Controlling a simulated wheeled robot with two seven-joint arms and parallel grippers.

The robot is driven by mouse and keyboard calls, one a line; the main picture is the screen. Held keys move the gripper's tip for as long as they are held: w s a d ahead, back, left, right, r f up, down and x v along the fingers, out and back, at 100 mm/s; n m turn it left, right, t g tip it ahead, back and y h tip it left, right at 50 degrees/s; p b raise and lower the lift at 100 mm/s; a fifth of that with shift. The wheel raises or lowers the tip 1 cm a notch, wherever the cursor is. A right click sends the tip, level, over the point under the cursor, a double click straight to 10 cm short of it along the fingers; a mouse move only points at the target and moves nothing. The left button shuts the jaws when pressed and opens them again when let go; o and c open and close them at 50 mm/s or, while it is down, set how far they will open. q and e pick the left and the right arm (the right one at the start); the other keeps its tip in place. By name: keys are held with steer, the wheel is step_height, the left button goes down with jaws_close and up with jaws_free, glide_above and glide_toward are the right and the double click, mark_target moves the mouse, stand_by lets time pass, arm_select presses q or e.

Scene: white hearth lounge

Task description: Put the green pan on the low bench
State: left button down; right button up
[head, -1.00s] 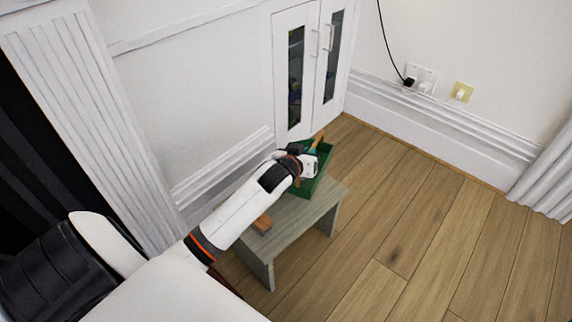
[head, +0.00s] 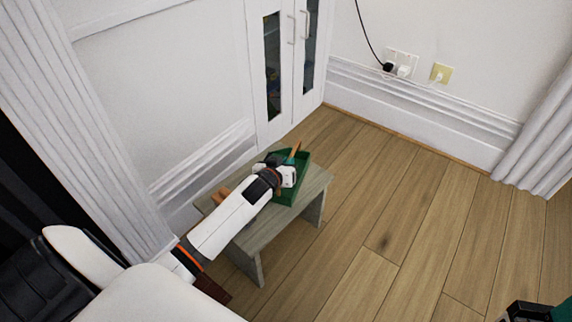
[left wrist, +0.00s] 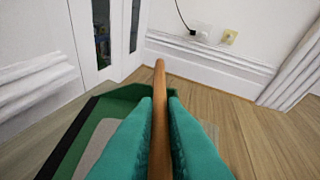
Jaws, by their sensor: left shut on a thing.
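The green pan (head: 303,163) is a dark green, shallow, box-like thing at the far end of the low grey bench (head: 262,232). It overlaps the bench top in the head view; whether it touches the bench is unclear. My left gripper (head: 288,172) is at the pan, shut on a wooden handle. In the left wrist view the teal fingers (left wrist: 160,125) clasp this handle (left wrist: 159,90), with the pan's green wall (left wrist: 75,130) beside and below them. My right gripper (head: 530,312) only just shows at the bottom right corner, its opening unclear.
A brown wooden piece (head: 220,194) lies on the bench, left of my left arm. A white cabinet with glass doors (head: 285,70) stands behind the bench against the wall. The wooden floor (head: 400,220) to the right is clear.

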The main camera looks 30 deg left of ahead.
arm_select(q)
steer(key=c, duration=1.9)
jaws_free()
steer(key=shift+f, duration=0.1)
steer(key=o, duration=0.4)
